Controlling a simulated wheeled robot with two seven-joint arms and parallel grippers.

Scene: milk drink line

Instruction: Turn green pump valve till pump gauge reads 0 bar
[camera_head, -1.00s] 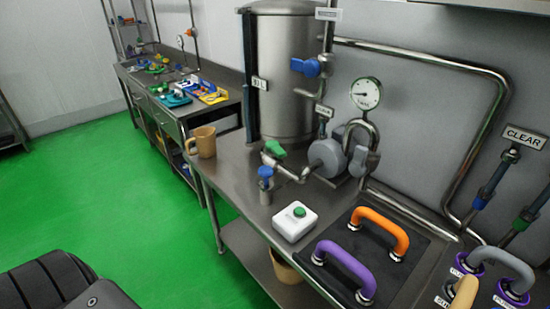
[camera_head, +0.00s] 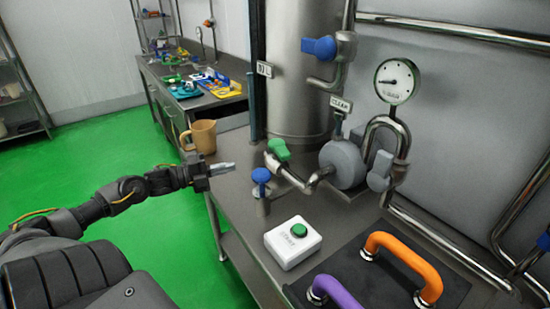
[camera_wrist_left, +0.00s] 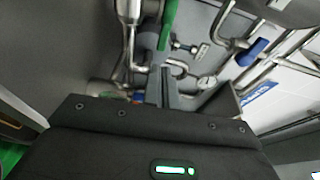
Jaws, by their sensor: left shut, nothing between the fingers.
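The green pump valve handle (camera_head: 279,149) sits on the pipe left of the grey pump (camera_head: 343,163). The round pump gauge (camera_head: 397,80) stands above the pump; its needle points left, but its numbers are too small to read. My left gripper (camera_head: 228,167) is shut and empty, left of the green handle and apart from it, near the blue-handled valve (camera_head: 261,176). In the left wrist view, a green handle (camera_wrist_left: 169,24) shows above the shut left gripper fingers (camera_wrist_left: 166,78). My right gripper is not in view.
A white box with a green button (camera_head: 293,242) stands on the steel table in front. A tan mug (camera_head: 201,136) stands near the table's left edge. Orange (camera_head: 407,262) and purple (camera_head: 335,291) handles are at the front right. A blue valve (camera_head: 320,48) is on the tank pipe.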

